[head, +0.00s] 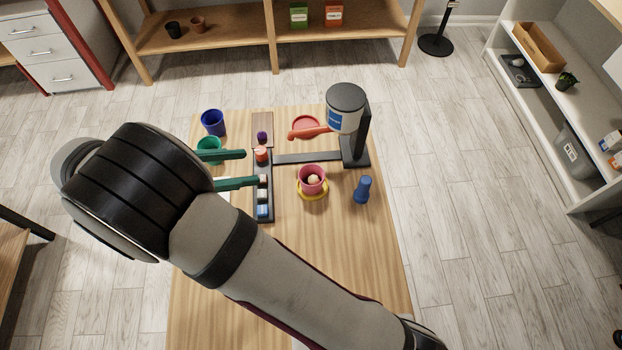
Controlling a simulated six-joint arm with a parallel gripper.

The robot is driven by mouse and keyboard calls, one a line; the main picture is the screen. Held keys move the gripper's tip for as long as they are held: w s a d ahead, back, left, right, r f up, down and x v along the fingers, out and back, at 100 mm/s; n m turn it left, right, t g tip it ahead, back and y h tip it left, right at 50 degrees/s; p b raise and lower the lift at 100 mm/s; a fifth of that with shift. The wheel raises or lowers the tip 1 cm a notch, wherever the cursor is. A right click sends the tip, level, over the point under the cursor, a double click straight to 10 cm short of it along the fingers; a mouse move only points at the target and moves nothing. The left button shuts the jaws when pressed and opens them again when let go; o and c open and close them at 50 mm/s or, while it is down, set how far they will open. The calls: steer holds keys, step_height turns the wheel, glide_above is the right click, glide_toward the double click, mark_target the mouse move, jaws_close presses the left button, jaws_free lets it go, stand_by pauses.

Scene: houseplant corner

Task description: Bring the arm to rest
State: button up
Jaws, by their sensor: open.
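My gripper (251,168) shows its two long green fingers spread apart, pointing right, with nothing visible between them. The fingertips are over or beside the narrow black rack (264,216) on the wooden table (345,255). My own arm crosses the lower left of the head view and hides part of the table.
The rack holds several small pieces. Right of it are a pink pot (312,181) on a yellow saucer (313,196), a blue bottle-like object (362,190), a red dish (305,121) and a tall black stand (357,150) with a cylinder. Blue (212,123) and green (207,145) pots stand left.

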steer(key=s+d+r+n+g+y, duration=0.1)
steer(key=s+d+r+g+y, duration=0.15)
steer(key=d, duration=0.35)
steer(key=s+d+r+n+g+y, duration=0.1)
steer(key=s+d+r+n+g, duration=0.15)
steer(key=d, duration=0.45)
steer(key=s+d+n+y, duration=0.1)
steer(key=s+n+y, duration=0.1)
steer(key=s+y, duration=0.3)
steer(key=s+d+f+n+y, duration=0.1)
steer(key=s+y, duration=0.3)
steer(key=s, duration=0.4)
steer(key=shift+s+d+f+n+y, duration=0.15)
steer(key=shift+s+d+n+y, duration=0.15)
steer(key=shift+d+n, duration=0.35)
steer(key=shift+a, duration=0.15)
